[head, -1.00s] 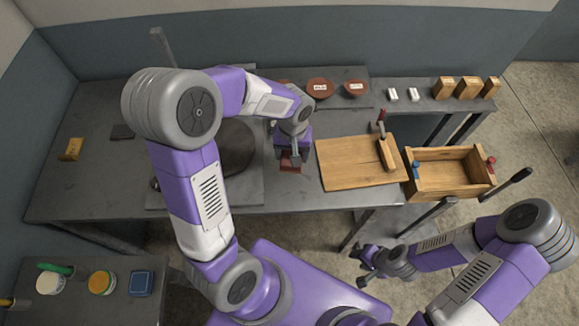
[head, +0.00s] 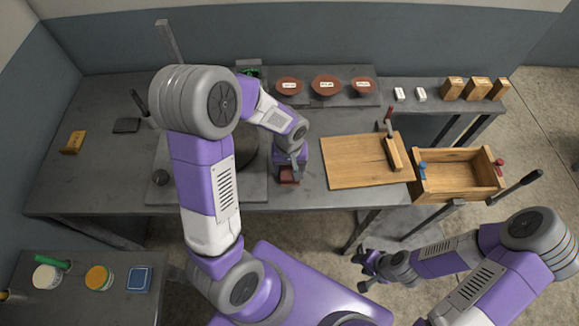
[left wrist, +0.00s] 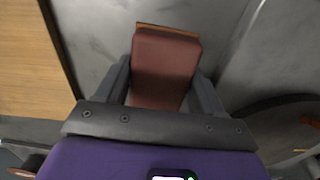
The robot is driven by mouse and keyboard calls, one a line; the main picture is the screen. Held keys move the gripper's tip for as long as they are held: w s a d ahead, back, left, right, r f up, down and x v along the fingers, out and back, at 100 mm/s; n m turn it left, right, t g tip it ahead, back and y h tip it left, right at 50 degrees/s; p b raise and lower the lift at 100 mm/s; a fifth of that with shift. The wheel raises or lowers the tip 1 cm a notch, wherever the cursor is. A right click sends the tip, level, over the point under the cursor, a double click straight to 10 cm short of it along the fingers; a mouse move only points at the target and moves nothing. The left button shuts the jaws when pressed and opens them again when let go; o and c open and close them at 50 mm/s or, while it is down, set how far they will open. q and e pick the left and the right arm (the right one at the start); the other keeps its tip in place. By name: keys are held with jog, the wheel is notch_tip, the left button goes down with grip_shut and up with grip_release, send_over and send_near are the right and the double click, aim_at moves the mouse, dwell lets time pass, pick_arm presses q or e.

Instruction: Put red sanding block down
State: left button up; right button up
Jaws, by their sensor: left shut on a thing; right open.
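The red sanding block (left wrist: 163,68) is between the two fingers of my left gripper in the left wrist view, with a thin orange-brown edge at its far end. In the head view the block (head: 289,176) shows just below my left gripper (head: 289,168), over the grey bench between the dark round plate and the wooden board. My left gripper is shut on it. Whether the block touches the bench top I cannot tell. My right gripper (head: 367,270) is open and empty, low in front of the bench over the floor.
A wooden board (head: 350,170) with a handled tool lies right of the block. An open wooden crate (head: 440,192) stands further right. Several reddish-brown dishes (head: 326,85) line the back. A side table (head: 90,312) at lower left holds jars. The bench's left part is mostly clear.

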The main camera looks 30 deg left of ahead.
aim_at(289, 167)
pick_arm(q)
jog(key=shift+f+b, duration=0.3)
jog(key=shift+b, duration=0.05)
jog(key=o, duration=1)
jog(key=shift+s+d, duration=0.1)
jog(key=shift+s, duration=0.05)
jog(key=shift+s+f, duration=0.1)
jog(key=shift+s, duration=0.05)
jog(key=shift+a+r+p, duration=0.2)
jog(key=shift+r+p, duration=0.3)
notch_tip(289, 167, up, 12)
jog(key=p, duration=0.2)
jog(key=shift+w+p, duration=0.25)
jog(key=shift+p, duration=0.05)
jog(key=shift+d, duration=0.1)
